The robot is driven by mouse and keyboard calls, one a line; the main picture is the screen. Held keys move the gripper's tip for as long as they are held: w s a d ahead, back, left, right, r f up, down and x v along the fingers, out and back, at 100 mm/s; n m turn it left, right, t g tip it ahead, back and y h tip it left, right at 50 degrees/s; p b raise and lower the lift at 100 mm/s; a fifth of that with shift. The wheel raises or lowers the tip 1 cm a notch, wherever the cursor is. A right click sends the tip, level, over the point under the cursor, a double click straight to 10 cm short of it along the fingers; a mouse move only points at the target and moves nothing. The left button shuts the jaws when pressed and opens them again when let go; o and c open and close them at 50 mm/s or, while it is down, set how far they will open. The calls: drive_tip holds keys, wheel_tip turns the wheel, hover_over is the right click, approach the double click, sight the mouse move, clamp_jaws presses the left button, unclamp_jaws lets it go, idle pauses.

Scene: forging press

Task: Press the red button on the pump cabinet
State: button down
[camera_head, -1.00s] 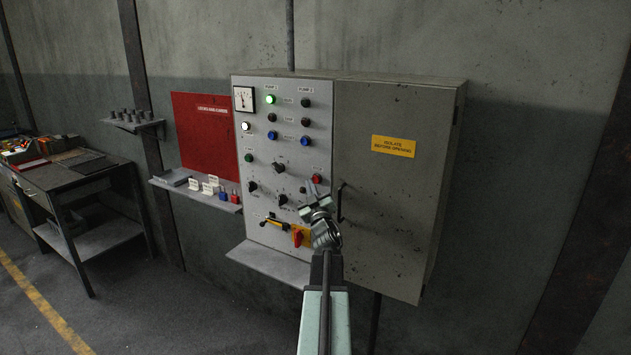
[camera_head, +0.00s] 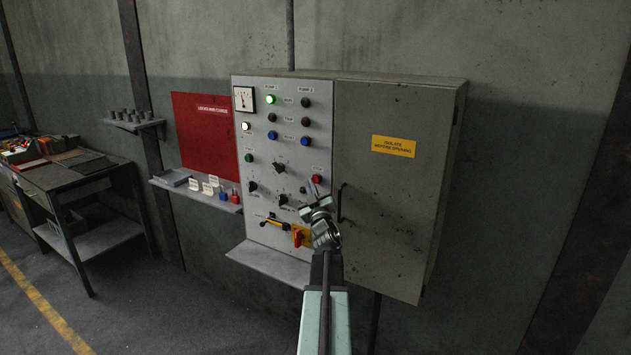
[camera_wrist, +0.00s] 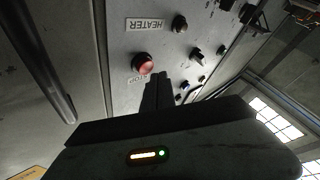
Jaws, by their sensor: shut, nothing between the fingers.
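The pump cabinet (camera_head: 400,200) is a grey wall box with a lighter control panel on its left side. The red button (camera_head: 316,179) sits low on the panel's right edge, near the seam with the door. In the wrist view the red button (camera_wrist: 142,64) is a round cap, unobstructed, close to the fingertips. My gripper (camera_head: 315,189) is in front of the panel, just below the button in the head view. In the wrist view its dark fingers (camera_wrist: 158,82) are together and empty, pointing at the panel just right of the button. I cannot tell whether they touch anything.
Black knobs (camera_head: 280,168), several lamps and a red-yellow rotary switch (camera_head: 301,236) surround the gripper's area. A door handle (camera_head: 342,203) stands out to the right. A grey shelf (camera_head: 268,264) juts out below. A small shelf with padlocks (camera_head: 235,195) is at left.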

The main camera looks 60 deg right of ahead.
drive_tip(key=shift+d, duration=0.1)
drive_tip(key=shift+d, duration=0.35)
drive_tip(key=shift+d, duration=0.45)
idle(0.8)
drive_tip(key=shift+a, duration=0.85)
drive_tip(key=a, duration=0.5)
idle(0.9)
